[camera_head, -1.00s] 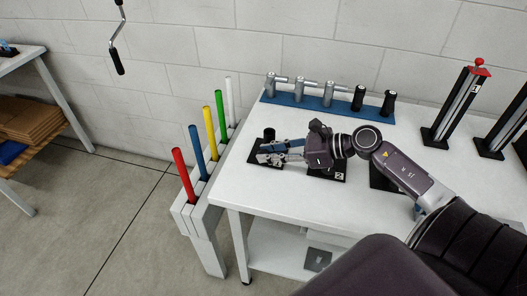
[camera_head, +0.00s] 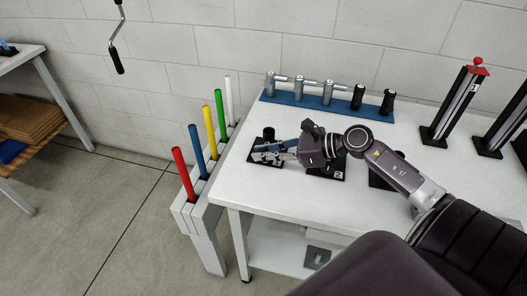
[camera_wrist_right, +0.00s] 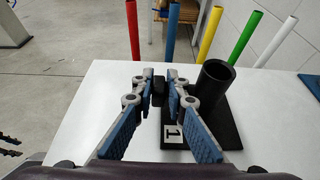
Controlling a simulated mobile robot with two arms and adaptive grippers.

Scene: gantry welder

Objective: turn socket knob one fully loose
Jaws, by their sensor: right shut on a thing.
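Socket one is a black upright tube (camera_wrist_right: 213,84) on a flat black base plate (camera_wrist_right: 222,120) with a white "1" label. It stands at the left end of the white table, and its tube top (camera_head: 268,132) shows in the head view. Socket knob one (camera_wrist_right: 158,88) is a small dark knob at the tube's left side in the wrist view. My right gripper (camera_wrist_right: 160,84) is shut on this knob, with its blue-padded fingers on either side. In the head view the right gripper (camera_head: 262,150) hides the knob. My left gripper is not in view.
A black socket base marked 2 (camera_head: 337,175) lies under my right wrist. A blue rack (camera_head: 312,106) with grey and black handled parts stands behind. Coloured rods, including a red one (camera_head: 183,174), stand in a white holder left of the table (camera_head: 235,190).

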